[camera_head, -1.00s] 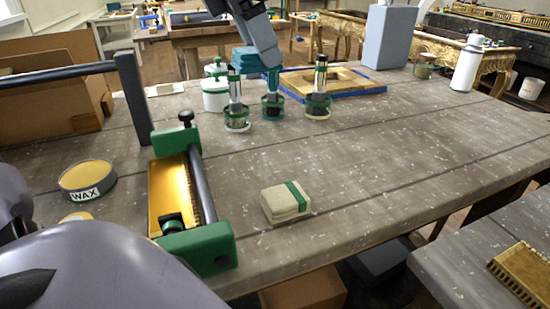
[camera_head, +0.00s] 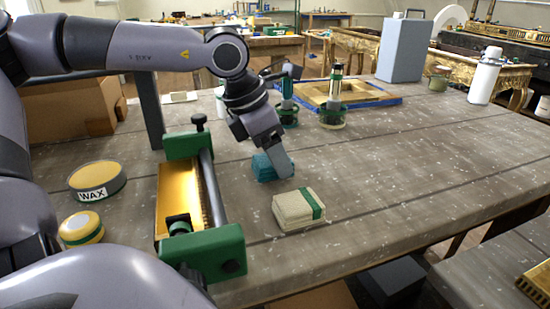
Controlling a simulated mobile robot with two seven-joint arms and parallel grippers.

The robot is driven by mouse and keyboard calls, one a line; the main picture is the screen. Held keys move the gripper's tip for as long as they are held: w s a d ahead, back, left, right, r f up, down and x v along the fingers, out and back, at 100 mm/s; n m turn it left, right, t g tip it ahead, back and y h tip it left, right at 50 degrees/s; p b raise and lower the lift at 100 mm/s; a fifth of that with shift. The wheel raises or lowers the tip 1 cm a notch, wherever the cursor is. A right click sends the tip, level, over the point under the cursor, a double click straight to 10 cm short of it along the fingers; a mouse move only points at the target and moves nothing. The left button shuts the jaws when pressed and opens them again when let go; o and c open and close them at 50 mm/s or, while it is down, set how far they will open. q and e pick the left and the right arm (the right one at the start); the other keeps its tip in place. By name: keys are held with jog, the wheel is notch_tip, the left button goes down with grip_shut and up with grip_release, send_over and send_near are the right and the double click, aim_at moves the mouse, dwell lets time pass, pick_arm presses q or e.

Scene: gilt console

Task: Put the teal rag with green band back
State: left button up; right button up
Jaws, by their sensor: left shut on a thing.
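The teal rag (camera_head: 262,169) is a small folded block, just behind the beige rag with green band (camera_head: 292,210) on the table. My left gripper (camera_head: 279,165) points down at the teal rag and is shut on it. The gripper covers the rag's right part, and I cannot make out its green band. The rag is at or just above the table top; I cannot tell which. A narrow stretch of bare table lies between the two rags. My right gripper is not in view.
A green-ended clamp with a gilt piece (camera_head: 178,205) stands left of the rags. A wax tin (camera_head: 97,181) and a yellow jar (camera_head: 81,228) are further left. Brushes in glass holders (camera_head: 332,112) and a blue-edged frame (camera_head: 385,101) stand behind. The table's right side is clear.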

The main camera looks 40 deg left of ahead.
pick_arm(q)
jog(key=shift+f, duration=0.3)
jog(key=shift+f, duration=0.15)
jog(key=o, duration=0.9)
jog(key=shift+o, duration=0.2)
